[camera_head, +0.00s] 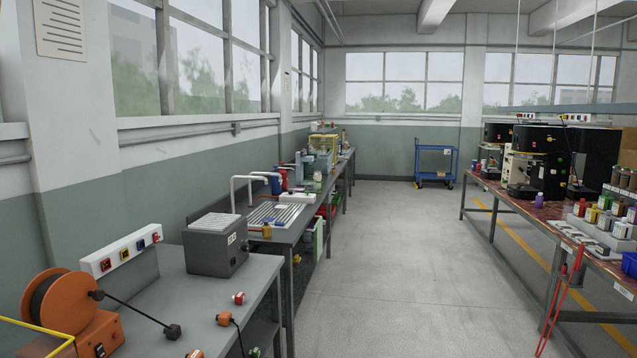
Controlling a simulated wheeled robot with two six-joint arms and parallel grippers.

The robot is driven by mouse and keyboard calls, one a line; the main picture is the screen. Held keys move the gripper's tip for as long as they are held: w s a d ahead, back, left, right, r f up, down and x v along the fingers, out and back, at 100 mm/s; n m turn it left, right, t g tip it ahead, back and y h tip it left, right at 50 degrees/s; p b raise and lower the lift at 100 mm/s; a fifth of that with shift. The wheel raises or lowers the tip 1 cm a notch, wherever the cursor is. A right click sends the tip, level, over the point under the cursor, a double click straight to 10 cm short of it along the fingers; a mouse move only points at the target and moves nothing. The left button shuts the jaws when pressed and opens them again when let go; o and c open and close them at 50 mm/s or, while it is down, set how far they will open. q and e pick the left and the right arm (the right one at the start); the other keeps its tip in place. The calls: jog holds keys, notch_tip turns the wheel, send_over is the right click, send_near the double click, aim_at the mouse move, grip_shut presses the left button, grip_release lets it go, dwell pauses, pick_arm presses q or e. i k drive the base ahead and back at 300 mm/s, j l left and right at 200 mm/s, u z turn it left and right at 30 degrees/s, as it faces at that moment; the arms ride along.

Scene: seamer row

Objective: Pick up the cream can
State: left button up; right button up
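Neither of my grippers is in view. I cannot pick out a cream can with certainty. Several small cans and bottles in mixed colours stand in a grey rack (590,238) on the right bench, and a pale one (591,215) among them may be cream. These are small and partly overlap, so their exact shapes are hard to tell.
The right bench (520,207) carries dark machines (540,160). Red long-handled tools (560,300) lean at its front. On the left are an orange reel (65,310), a grey box (213,247) and a sink bench. The aisle floor (370,260) is clear towards a blue cart (435,165).

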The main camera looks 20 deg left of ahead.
aim_at(317, 174)
jog(key=i+u, duration=0.15)
jog(key=i, duration=5.3)
jog(key=i+u, duration=0.15)
jog(key=i, duration=0.45)
jog(key=i+l+u, duration=0.1)
jog(key=i, duration=0.55)
jog(key=i+l+u, duration=0.15)
jog(key=i, duration=0.45)
jog(key=l, duration=0.15)
